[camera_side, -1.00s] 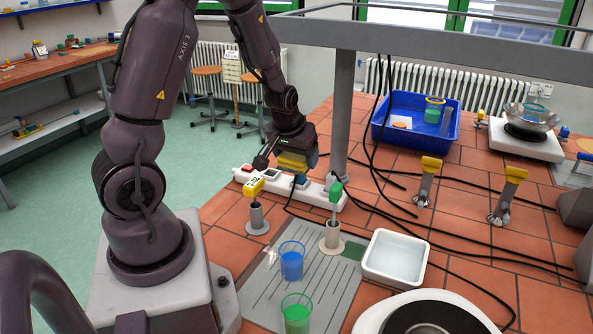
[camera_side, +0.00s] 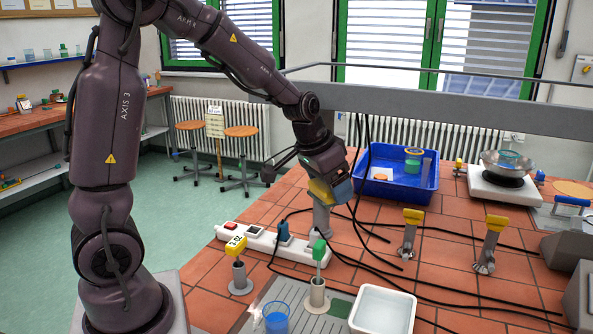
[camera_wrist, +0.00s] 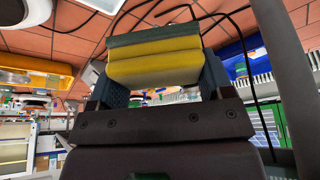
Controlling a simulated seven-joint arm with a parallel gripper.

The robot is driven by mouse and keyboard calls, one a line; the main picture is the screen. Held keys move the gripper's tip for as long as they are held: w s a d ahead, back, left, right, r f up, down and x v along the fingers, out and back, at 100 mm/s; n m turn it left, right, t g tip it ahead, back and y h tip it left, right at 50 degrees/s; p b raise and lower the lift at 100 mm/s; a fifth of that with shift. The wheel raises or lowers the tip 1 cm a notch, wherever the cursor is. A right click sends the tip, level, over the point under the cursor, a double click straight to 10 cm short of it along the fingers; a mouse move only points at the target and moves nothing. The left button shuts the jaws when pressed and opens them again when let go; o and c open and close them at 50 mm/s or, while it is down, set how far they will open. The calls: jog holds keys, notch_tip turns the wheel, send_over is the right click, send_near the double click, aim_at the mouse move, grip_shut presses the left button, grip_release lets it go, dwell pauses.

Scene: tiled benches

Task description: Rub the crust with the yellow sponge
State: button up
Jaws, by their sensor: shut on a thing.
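The yellow sponge (camera_side: 321,192) is between the jaws of my gripper (camera_side: 333,188), held above the tiled bench beside the grey post. In the wrist view the sponge (camera_wrist: 155,65) lies across both fingers, yellow with a dark green layer along its upper edge. My gripper (camera_wrist: 155,95) is shut on it. The sponge touches no bench surface that I can see. I cannot make out the crust for certain in either view.
A blue tray (camera_side: 424,198) with a green-filled beaker stands right of my gripper. Behind it on the right is a metal bowl (camera_side: 505,165) on a white hotplate. A power strip (camera_side: 262,240), black cables, yellow-topped clamps (camera_side: 411,216) and a white basin (camera_side: 383,310) stand nearer. The grey post is close.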

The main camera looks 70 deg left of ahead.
jog(key=w+d+r+m+g+h, duration=0.2)
jog(key=d+m+g+h, duration=0.3)
jog(key=d+m, duration=2)
jog(key=shift+s+d+f+n, duration=0.1)
jog(key=shift+d+f+n, duration=0.9)
jog(key=shift+f, duration=2.1)
jog(key=shift+s+d+f+n, duration=0.1)
jog(key=shift+d+f+n, duration=0.85)
jog(key=shift+f, duration=2.1)
jog(key=shift+s+d+f+n, duration=0.1)
jog(key=shift+d+f+n, duration=0.9)
jog(key=shift+f, duration=2.1)
jog(key=shift+d+f, duration=0.1)
jog(key=shift+f, duration=0.35)
jog(key=shift+s+d, duration=2.9)
jog(key=shift+w+a, duration=3.1)
jog(key=shift+s+d, duration=0.2)
jog(key=shift+d, duration=0.5)
jog(key=shift+s+d, duration=2.65)
jog(key=shift+d, duration=0.05)
jog(key=shift+w+a, duration=2.8)
jog(key=shift+w+a+r, duration=0.15)
jog(key=shift+r, duration=0.4)
jog(key=shift+w+a+r, duration=0.1)
jog(key=shift+r, duration=0.45)
notch_tip(320, 180, up, 6)
jog(key=shift+f, duration=0.15)
